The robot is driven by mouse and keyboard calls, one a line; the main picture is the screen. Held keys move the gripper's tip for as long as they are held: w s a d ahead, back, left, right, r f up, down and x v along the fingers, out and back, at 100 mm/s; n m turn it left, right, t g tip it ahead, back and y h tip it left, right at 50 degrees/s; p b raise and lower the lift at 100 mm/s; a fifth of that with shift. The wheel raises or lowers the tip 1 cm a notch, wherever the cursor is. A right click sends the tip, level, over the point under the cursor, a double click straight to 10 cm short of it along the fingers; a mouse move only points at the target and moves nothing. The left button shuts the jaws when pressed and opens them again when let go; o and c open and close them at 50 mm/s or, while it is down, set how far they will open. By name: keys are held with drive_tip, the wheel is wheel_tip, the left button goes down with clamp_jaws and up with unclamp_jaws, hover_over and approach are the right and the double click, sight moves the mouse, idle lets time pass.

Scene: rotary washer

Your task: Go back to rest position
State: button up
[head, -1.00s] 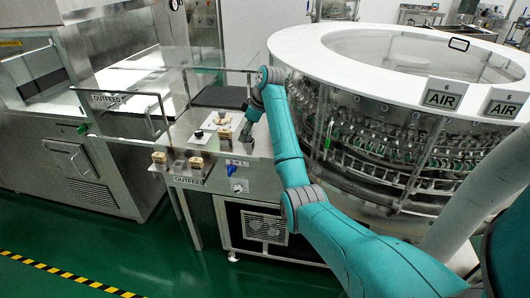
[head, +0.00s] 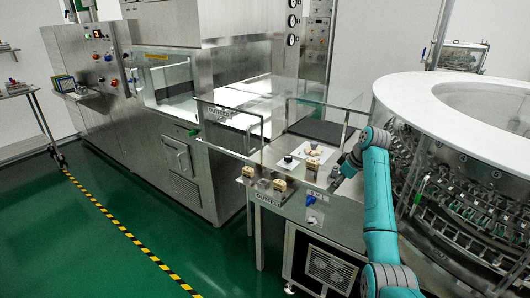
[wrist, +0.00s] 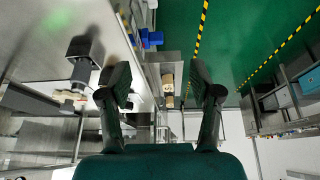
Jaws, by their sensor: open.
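My gripper (head: 335,181) is at the end of my teal arm, over the outfeed bench (head: 270,157) in the head view. In the wrist view, the two dark fingers of my gripper (wrist: 163,92) stand wide apart with nothing held between them. Beyond the gap, a wooden-coloured block (wrist: 168,84) sits on a steel part. A dark knob with a pale base (wrist: 78,72) shows at the left of the wrist view, apart from the fingers.
The round white-topped washer (head: 455,100) stands close at the right. Clear panels (head: 235,118) rise around the bench. A steel machine (head: 185,130) stands at the left. The green floor (head: 90,230) with a striped line is clear.

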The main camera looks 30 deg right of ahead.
drive_tip(key=a+f+m+t, duration=0.1)
drive_tip(key=a+f, duration=0.7)
drive_tip(key=f, duration=0.4)
drive_tip(key=s+a+f+m+t+h, duration=0.1)
drive_tip(key=s+a+f+t, duration=0.1)
drive_tip(key=s+a+f, duration=0.65)
drive_tip(key=s+a+f+m+t+h, duration=0.1)
drive_tip(key=s+a+f+h, duration=0.1)
drive_tip(key=s+a+f, duration=0.65)
drive_tip(key=s+a+r+m+t, duration=0.1)
drive_tip(key=s+a+r+t, duration=0.2)
drive_tip(key=s+a, duration=1.25)
drive_tip(key=s+a+r+t+y, duration=0.1)
drive_tip(key=s+a+r+t, duration=0.2)
drive_tip(key=s+r, duration=1.3)
wheel_tip(320, 180, up, 2)
drive_tip(key=shift+s+a+r+y, duration=0.1)
drive_tip(key=shift+s+a+y, duration=0.2)
drive_tip(key=shift+s, duration=0.1)
drive_tip(key=shift+c, duration=0.2)
